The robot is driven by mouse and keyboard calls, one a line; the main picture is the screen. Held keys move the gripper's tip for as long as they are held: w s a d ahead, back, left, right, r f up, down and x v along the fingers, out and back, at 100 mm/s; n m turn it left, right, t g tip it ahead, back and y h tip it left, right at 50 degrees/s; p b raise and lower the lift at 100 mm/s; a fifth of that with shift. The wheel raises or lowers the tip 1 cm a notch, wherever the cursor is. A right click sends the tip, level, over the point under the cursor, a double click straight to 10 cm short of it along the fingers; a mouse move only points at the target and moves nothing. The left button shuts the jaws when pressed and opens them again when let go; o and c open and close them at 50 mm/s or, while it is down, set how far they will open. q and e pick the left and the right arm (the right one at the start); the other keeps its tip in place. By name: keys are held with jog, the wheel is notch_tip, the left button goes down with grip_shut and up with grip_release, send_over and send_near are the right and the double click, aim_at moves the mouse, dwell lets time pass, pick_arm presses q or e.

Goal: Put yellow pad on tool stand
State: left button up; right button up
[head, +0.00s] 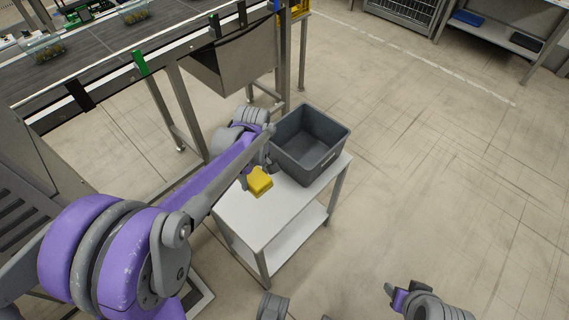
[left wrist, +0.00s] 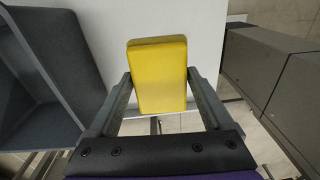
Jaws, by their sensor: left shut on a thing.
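The yellow pad (head: 260,182) is a small block, held between the two grey fingers of my left gripper (left wrist: 160,95). In the left wrist view the yellow pad (left wrist: 160,75) fills the gap between the fingers. My left gripper (head: 258,178) is over the white top of the small stand (head: 240,222), near its left side. I cannot tell whether the pad touches the top. A part of my right arm with what looks like its gripper (head: 396,296) shows at the bottom edge; its fingers are unclear.
A grey open crate (head: 333,152) stands on the far part of the stand, close beside the pad; its wall (left wrist: 62,50) shows at left in the wrist view. A conveyor (head: 110,45) runs behind at upper left. The floor to the right is clear.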

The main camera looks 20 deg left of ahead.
aim_at(261, 179)
pick_arm(q)
jog(key=shift+w+d+h, duration=0.2)
jog(key=shift+d+h, duration=0.1)
jog(key=shift+d, duration=0.6)
notch_tip(261, 179, down, 4)
jog(key=shift+s+f+b, duration=0.15)
jog(key=shift+f+b, duration=0.1)
jog(key=shift+b, duration=0.45)
notch_tip(261, 179, down, 4)
jog(key=shift+f+b, duration=0.2)
jog(key=shift+b, duration=0.35)
jog(key=shift+c, duration=0.6)
jog(key=o, duration=1.1)
notch_tip(261, 179, up, 12)
jog(key=p, duration=0.3)
jog(key=shift+s, duration=0.1)
jog(key=shift+s+d+r+m+t, duration=0.1)
jog(key=shift+s+d+m+t, duration=0.85)
jog(key=shift+s+m, duration=1.6)
jog(key=shift+s+d+m+t, duration=0.9)
jog(key=shift+s+m, duration=0.95)
jog(key=shift+s, duration=1.25)
jog(key=shift+s+d+r+m+t, duration=0.1)
jog(key=shift+s+d+m+t, duration=0.85)
jog(key=shift+s+m, duration=1.6)
pick_arm(e)
jog(key=shift+w+r, duration=0.3)
jog(key=shift+r, duration=0.1)
